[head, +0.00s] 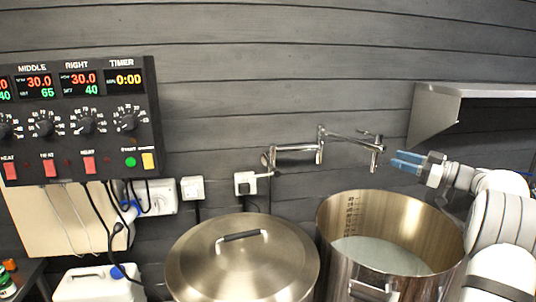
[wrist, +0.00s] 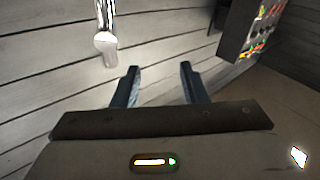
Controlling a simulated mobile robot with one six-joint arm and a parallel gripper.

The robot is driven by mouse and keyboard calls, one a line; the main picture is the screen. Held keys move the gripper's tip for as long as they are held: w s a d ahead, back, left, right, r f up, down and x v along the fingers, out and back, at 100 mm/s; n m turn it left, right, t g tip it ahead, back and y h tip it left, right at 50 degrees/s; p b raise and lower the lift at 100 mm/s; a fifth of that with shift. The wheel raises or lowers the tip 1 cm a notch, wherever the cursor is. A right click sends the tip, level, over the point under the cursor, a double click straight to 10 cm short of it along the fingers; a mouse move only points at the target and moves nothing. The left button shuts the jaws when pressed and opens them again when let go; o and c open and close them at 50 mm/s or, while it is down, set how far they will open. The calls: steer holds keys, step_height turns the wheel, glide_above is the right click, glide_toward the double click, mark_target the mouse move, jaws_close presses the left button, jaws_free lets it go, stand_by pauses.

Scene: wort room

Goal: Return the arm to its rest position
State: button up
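My gripper (head: 408,161) has blue fingers and is above the right-hand open pot, just right of the wall-mounted pot-filler tap (head: 322,148). In the wrist view my gripper (wrist: 160,84) has its two fingers apart with nothing between them. The chrome end of the tap (wrist: 106,36) shows in the wrist view, to the upper left of the fingers and apart from them. My arm comes in from the right edge of the head view.
An open steel pot (head: 337,236) with pale liquid stands below my gripper. A lidded pot (head: 240,268) is to its left. A metal shelf (head: 436,113) juts from the wall at upper right. A control panel (head: 84,118) hangs at left.

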steer(key=w+a+r+m+t+h+b, duration=0.1)
steer(key=w+a+r+m+t+h, duration=0.3)
steer(key=a+r+m+t+h, duration=0.15)
steer(key=s+a+m+t+h+b, duration=0.15)
steer(key=s+m+h, duration=0.3)
steer(key=h, duration=0.45)
steer(key=s+a+f+g+b, duration=0.1)
steer(key=s+a+f+g, duration=0.4)
steer(key=s+f, duration=0.4)
steer(key=s+a+f+m+g, duration=0.1)
steer(key=s+a+f+g, duration=0.4)
steer(key=s+f, duration=0.4)
steer(key=s+a+f+m+g+b, duration=0.1)
steer(key=s+a+f+g, duration=0.4)
steer(key=s, duration=1.5)
step_height(320, 180, down, 4)
steer(key=shift+a+f+b, duration=0.25)
steer(key=shift+a+b, duration=0.1)
steer(key=shift+a, duration=0.3)
steer(key=shift+h, duration=0.25)
